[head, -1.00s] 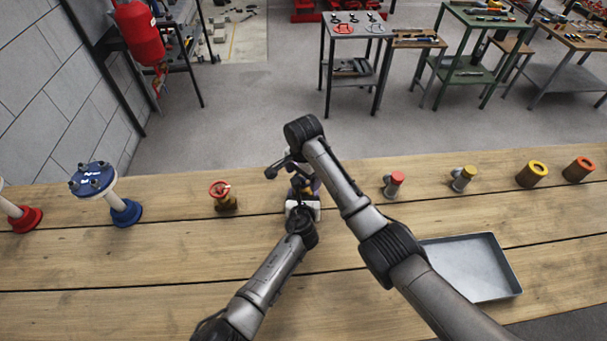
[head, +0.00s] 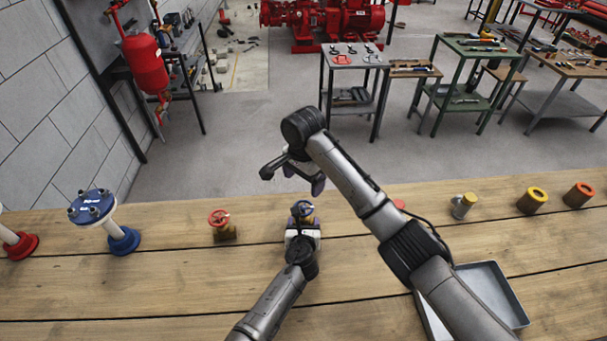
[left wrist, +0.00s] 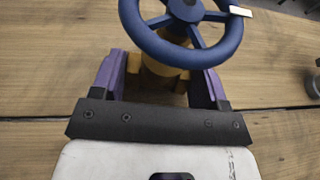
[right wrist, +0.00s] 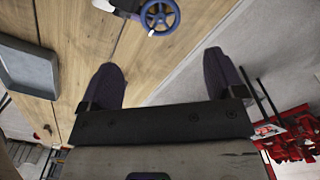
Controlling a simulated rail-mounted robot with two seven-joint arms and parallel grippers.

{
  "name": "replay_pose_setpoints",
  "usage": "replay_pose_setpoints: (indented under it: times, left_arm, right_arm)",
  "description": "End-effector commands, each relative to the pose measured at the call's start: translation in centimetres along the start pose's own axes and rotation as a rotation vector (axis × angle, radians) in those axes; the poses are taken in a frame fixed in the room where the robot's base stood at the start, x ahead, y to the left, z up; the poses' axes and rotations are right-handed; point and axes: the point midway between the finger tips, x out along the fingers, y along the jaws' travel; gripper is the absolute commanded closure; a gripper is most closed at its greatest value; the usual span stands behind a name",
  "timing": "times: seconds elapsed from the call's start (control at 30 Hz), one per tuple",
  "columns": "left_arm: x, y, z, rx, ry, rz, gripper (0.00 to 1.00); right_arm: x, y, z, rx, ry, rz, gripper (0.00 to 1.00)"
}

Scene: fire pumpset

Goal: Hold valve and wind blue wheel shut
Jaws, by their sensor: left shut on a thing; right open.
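The valve with the blue wheel (head: 302,208) stands on the wooden bench, left of the bench's middle. In the left wrist view the blue wheel (left wrist: 183,25) sits above a brass body (left wrist: 158,72). My left gripper (head: 302,226) is shut on the brass body, with a purple finger on each side below the wheel. My right gripper (head: 302,178) is raised beyond and above the valve, open and empty. In the right wrist view its purple fingers (right wrist: 164,88) are spread apart, and the blue wheel (right wrist: 160,16) lies clear of them, at the top of the picture.
A valve with a red wheel (head: 221,224) stands left of the held valve. A blue flanged part (head: 122,238) is further left. Capped fittings (head: 463,205) and yellow and orange rings stand at the right. A grey tray (head: 505,292) lies at the right front, partly behind my right arm.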

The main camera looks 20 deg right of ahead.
Motion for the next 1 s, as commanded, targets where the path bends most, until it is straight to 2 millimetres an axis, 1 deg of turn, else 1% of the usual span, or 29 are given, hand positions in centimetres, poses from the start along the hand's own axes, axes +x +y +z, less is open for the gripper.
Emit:
replay_pose_setpoints:
  times: [0.03, 0.17, 0.5, 0.53, 0.83, 1.0]
  left_arm:
    - [-0.01, -0.05, 0.17, 0.0, -0.002, -0.001, 0.77]
    - [-0.01, -0.05, 0.17, 0.0, -0.002, -0.001, 0.77]
    - [-0.01, -0.05, 0.17, 0.0, -0.002, -0.001, 0.77]
    - [-0.01, -0.05, 0.17, 0.0, -0.002, -0.001, 0.31]
    - [-0.01, -0.02, 0.07, 0.0, -0.001, 0.0, 0.03]
    - [0.0, 0.0, 0.03, 0.0, 0.0, 0.0, 0.02]
  right_arm:
    - [-0.58, 0.0, -0.09, 0.001, 0.002, -0.001, 0.12]
    - [-1.31, 0.01, -0.04, 0.0, 0.001, 0.0, 0.12]
    - [-1.55, 0.03, 0.01, 0.0, 0.0, 0.001, 0.12]
    - [-1.55, 0.02, 0.01, 0.0, 0.0, 0.001, 0.12]
    - [-1.54, 0.02, 0.0, 0.0, 0.0, 0.0, 0.12]
    - [-1.53, 0.02, 0.01, 0.0, 0.0, 0.0, 0.12]
